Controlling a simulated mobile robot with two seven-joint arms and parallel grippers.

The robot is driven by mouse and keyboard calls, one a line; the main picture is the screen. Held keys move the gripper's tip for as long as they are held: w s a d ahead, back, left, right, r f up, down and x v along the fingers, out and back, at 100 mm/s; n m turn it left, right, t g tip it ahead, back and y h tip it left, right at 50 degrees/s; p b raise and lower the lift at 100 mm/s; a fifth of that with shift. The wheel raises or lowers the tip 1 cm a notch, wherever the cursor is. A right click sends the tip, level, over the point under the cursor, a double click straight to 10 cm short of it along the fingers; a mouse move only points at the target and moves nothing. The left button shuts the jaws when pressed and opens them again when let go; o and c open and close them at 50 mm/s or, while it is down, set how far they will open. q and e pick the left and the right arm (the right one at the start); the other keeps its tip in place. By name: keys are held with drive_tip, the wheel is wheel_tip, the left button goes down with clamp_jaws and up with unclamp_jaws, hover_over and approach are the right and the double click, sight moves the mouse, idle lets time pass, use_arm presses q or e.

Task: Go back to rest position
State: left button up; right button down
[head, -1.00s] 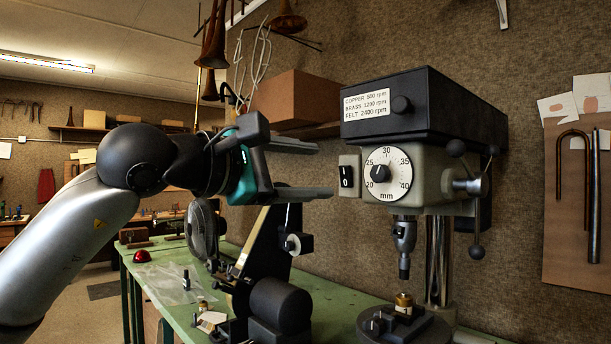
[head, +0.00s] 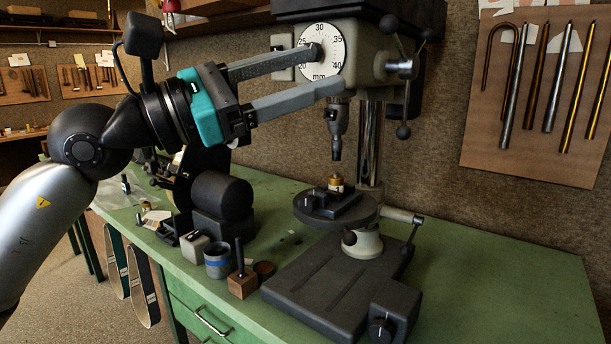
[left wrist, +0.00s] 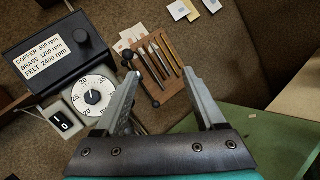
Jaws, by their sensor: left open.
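My left gripper (head: 328,70) reaches in from the left in the head view. Its two long grey fingers are spread apart, with nothing between them. In the picture they overlap the round depth dial (head: 321,42) of the drill press (head: 364,60); whether they touch it I cannot tell. In the left wrist view the open fingers (left wrist: 160,75) point toward the wall, with the dial (left wrist: 95,93) and the speed label (left wrist: 50,56) to their left. My right gripper is not in view.
The green bench (head: 520,280) is bare at the right. A brass piece (head: 336,183) sits on the press table under the chuck. A grey cup (head: 217,260) and a wooden block (head: 243,283) stand near the front edge. Rods hang on a wall board (head: 480,150).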

use_arm(q)
drive_tip(key=w+a+f+m+t+y, duration=0.2)
drive_tip(key=a+f+m+t+y, duration=0.6)
drive_tip(key=m, duration=0.8)
drive_tip(key=w+a+f+m+t+y, duration=0.3)
drive_tip(key=a+f+m+t+y, duration=0.6)
drive_tip(key=m, duration=0.7)
drive_tip(key=s+a+f+n+g+y, duration=0.1)
drive_tip(key=s+f+n+g+y, duration=0.1)
drive_tip(key=f+n+g, duration=0.45)
drive_tip(key=s+a+f+n+g+y, duration=0.1)
drive_tip(key=s+f+g+y, duration=0.15)
drive_tip(key=f, duration=0.75)
drive_tip(key=s+d+f+n+g+h, duration=0.1)
drive_tip(key=s+d+f+n+g, duration=0.15)
drive_tip(key=s+f+g, duration=0.65)
drive_tip(key=s+d+f+n+g+h, duration=0.1)
drive_tip(key=s+f+n+g+h, duration=0.2)
drive_tip(key=s+f, duration=1.05)
wheel_tip(320, 180, down, 21)
drive_tip(key=s+g+y, duration=0.1)
drive_tip(key=s+g, duration=0.1)
drive_tip(key=s+a+f+g, duration=0.1)
drive_tip(key=s+a+f, duration=0.1)
drive_tip(key=s+f, duration=1.1)
drive_tip(key=shift+s+a+f+m+g, duration=0.3)
drive_tip(key=shift+s+f+g, duration=0.1)
drive_tip(key=shift+s, duration=0.6)
